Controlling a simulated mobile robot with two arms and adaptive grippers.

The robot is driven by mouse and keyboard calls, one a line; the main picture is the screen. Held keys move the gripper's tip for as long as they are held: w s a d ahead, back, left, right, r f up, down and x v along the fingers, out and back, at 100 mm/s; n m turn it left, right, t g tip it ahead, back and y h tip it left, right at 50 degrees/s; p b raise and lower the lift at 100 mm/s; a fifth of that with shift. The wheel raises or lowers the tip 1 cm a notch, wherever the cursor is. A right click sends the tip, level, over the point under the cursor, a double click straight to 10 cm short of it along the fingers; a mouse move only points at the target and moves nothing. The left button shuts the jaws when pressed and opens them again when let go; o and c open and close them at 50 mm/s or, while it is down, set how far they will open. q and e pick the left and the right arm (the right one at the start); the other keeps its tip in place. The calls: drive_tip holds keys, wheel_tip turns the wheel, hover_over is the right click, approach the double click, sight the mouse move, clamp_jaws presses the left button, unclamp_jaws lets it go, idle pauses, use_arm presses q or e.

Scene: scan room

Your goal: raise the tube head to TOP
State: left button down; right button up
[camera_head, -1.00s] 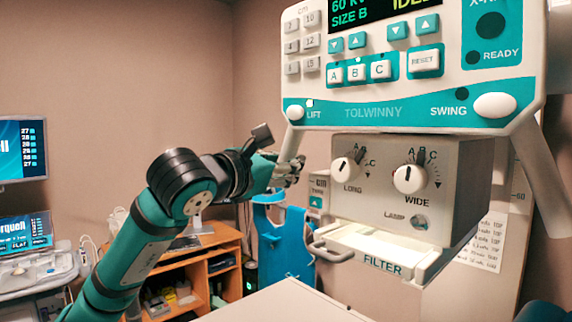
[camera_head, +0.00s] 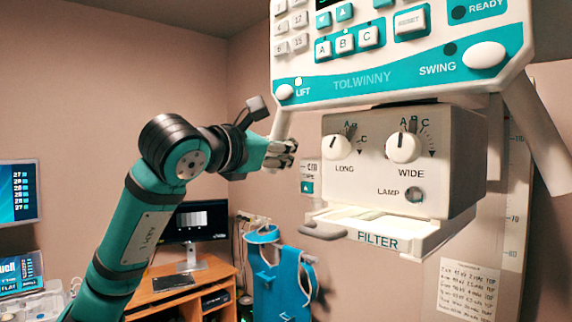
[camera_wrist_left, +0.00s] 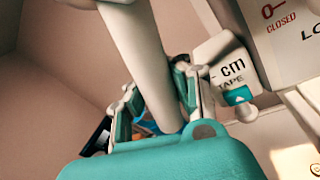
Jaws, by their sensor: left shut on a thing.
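The tube head shows at upper right in the head view: a white and teal control panel (camera_head: 365,85) marked TOLWINNY above a grey collimator box (camera_head: 450,170) with LONG and WIDE knobs. A white handle bar (camera_head: 280,124) slopes down from the panel's lower left corner, near the LIFT button (camera_head: 285,92). My left gripper (camera_head: 284,153) is shut on this bar. In the left wrist view the bar (camera_wrist_left: 138,50) runs between the fingers (camera_wrist_left: 155,105). The panel's top is out of frame. My right gripper is not in view.
A wooden desk (camera_head: 205,275) with a monitor (camera_head: 190,222) and a hanging blue apron (camera_head: 278,280) stand below my left arm. The tape box (camera_wrist_left: 225,62) is beside the bar.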

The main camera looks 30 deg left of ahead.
use_arm(q)
drive_tip(key=shift+s+r+p, duration=0.2)
drive_tip(key=shift+r+p, duration=0.1)
drive_tip(key=shift+r, duration=0.75)
